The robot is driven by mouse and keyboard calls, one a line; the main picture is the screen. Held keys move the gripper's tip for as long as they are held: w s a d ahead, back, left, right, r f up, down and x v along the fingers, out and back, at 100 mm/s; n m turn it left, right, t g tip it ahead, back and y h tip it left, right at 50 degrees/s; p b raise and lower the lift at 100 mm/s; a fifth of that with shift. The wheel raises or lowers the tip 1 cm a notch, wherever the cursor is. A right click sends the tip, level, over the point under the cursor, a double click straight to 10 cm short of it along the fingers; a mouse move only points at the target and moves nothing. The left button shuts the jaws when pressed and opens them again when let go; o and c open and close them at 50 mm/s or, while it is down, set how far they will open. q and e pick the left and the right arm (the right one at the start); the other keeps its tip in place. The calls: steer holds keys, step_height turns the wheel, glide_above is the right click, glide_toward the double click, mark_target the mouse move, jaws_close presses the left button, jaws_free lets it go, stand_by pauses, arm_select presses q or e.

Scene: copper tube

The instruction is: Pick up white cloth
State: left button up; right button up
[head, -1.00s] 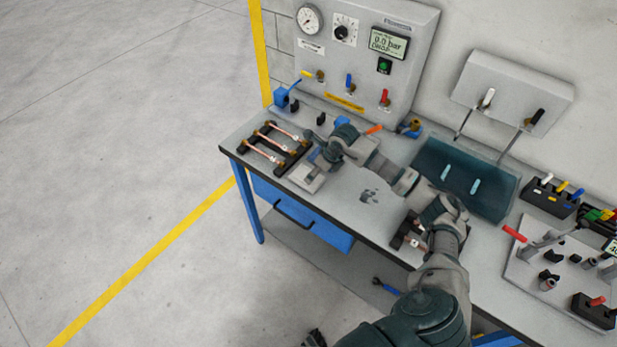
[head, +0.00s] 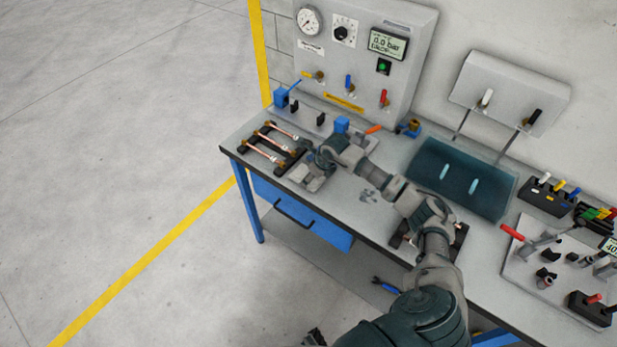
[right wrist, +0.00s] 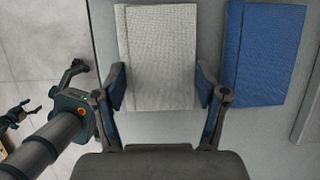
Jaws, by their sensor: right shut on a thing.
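The white cloth (right wrist: 157,50) is a pale grey-white folded rectangle lying flat in the right wrist view. My right gripper (right wrist: 161,88) has one blue-padded finger at each side edge of the cloth, at its near end, and is shut on it. In the head view my right gripper (head: 308,168) is low over the cloth (head: 316,184), covering much of it. A dark part at the bottom edge of the head view may be my left gripper; its jaws cannot be made out.
A blue cloth (right wrist: 264,52) lies just right of the white one. A rack of copper tubes (head: 268,146) stands left of my gripper on the workbench (head: 350,215). A gauge panel (head: 365,60) rises behind. A dark teal tray (head: 445,200) lies to the right.

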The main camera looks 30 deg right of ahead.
steer(key=shift+a, duration=0.15)
steer(key=shift+r, duration=0.25)
step_height(320, 180, up, 3)
steer(key=shift+b, duration=0.35)
steer(key=s, duration=0.3)
steer(key=shift+s+d, duration=0.25)
steer(key=shift+s, duration=0.15)
steer(key=s, duration=0.3)
steer(key=s+b, duration=0.1)
steer(key=s, duration=0.3)
steer(key=s+d+r+b, duration=0.1)
steer(key=s, duration=0.2)
steer(key=shift+s, duration=0.25)
arm_select(q)
steer(key=w+d, duration=0.1)
steer(key=w, duration=0.5)
steer(key=shift+w, duration=0.3)
arm_select(e)
steer(key=shift+s+a+r, duration=0.1)
steer(key=shift+s+r, duration=0.05)
steer(key=shift+s, duration=0.3)
steer(key=shift+s+a+r, duration=0.1)
steer(key=shift+s, duration=0.3)
